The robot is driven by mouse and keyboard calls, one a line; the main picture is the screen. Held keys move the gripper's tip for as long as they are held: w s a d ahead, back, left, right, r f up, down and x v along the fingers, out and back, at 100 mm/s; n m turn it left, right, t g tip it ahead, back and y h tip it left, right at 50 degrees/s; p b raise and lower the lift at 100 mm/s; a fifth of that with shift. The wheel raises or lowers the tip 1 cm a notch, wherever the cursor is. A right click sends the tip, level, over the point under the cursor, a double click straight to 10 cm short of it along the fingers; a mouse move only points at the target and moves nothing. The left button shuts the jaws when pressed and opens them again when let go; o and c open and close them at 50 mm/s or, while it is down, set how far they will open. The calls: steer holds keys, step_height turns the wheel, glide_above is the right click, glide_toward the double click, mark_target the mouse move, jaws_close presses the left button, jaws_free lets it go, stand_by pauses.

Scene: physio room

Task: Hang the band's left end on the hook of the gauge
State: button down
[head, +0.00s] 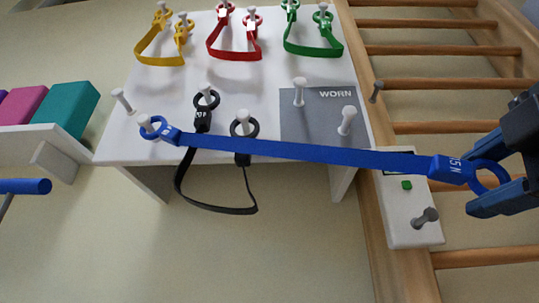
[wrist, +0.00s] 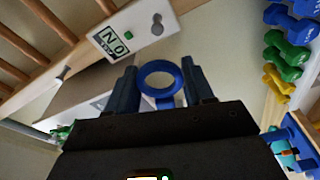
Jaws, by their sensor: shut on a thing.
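The blue band (head: 300,152) is stretched nearly straight across the head view. Its left ring (head: 152,127) is at a peg on the lower left of the white board. Its right ring (head: 490,176), beside a "15 N" label, is between the fingers of my gripper (head: 480,180). In the wrist view my gripper (wrist: 160,82) is shut on the blue ring (wrist: 160,68). The white gauge (head: 404,230) is fixed on the wooden wall bars, just below and left of my gripper. Its grey hook (head: 426,216) is bare. The wrist view shows the gauge reading 0 N (wrist: 110,40).
Yellow (head: 160,48), red (head: 235,45) and green (head: 312,40) bands hang on pegs above. A black band (head: 215,208) hangs below the blue one. A grey "WORN" area (head: 318,125) has two bare pegs. Coloured dumbbells (wrist: 290,55) are at right in the wrist view.

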mark_target(430, 213)
stand_by(0.4)
steer(key=shift+w, duration=4.75)
steer(key=shift+w+p, duration=0.5)
steer(key=shift+w, duration=1.9)
steer(key=shift+a+r+p, duration=0.15)
steer(key=shift+a+p, duration=0.2)
steer(key=shift+c, duration=0.9)
jaws_free()
